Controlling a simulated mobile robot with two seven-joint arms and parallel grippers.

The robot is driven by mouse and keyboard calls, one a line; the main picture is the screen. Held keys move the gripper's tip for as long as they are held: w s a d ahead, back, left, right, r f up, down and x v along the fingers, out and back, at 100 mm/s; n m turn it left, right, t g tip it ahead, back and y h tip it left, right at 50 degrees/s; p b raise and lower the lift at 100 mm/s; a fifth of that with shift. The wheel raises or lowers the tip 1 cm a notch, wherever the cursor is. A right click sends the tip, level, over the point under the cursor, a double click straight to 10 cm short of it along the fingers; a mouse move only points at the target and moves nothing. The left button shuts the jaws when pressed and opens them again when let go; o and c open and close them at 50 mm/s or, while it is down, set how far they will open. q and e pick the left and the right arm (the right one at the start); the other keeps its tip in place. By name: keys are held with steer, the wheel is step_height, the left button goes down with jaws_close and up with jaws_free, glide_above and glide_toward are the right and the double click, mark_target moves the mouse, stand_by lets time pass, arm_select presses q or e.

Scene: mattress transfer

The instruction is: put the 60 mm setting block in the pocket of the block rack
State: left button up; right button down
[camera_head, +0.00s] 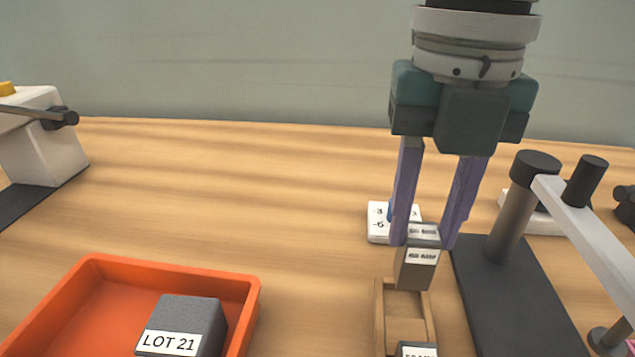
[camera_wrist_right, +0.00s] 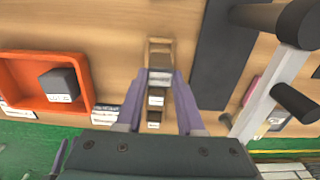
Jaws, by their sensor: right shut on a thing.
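My right gripper (camera_head: 424,242) is shut on a grey-brown block (camera_head: 416,270) with white labels too small to read; I take it as the setting block. The block is upright over the far end of the wooden block rack (camera_head: 380,318). I cannot tell whether it touches the rack or hangs just above it. The rack's middle shows an open hollow, and another labelled block (camera_head: 418,350) is at its near end, cut off by the frame. My left gripper is not in view.
An orange tray (camera_head: 180,272) holding a dark block marked LOT 21 (camera_head: 186,318) is at the left. A black-based stand (camera_head: 515,300) with a post and light arm is close on the right. A white numbered card or tile (camera_head: 379,232) lies behind the gripper.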

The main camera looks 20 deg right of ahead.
mark_target(415, 258)
step_height(415, 258, down, 4)
steer(key=shift+b, duration=0.6)
steer(key=shift+f, duration=0.25)
steer(key=shift+f, duration=0.15)
steer(key=c, duration=0.5)
jaws_free()
step_height(415, 258, up, 12)
steer(key=p, duration=0.3)
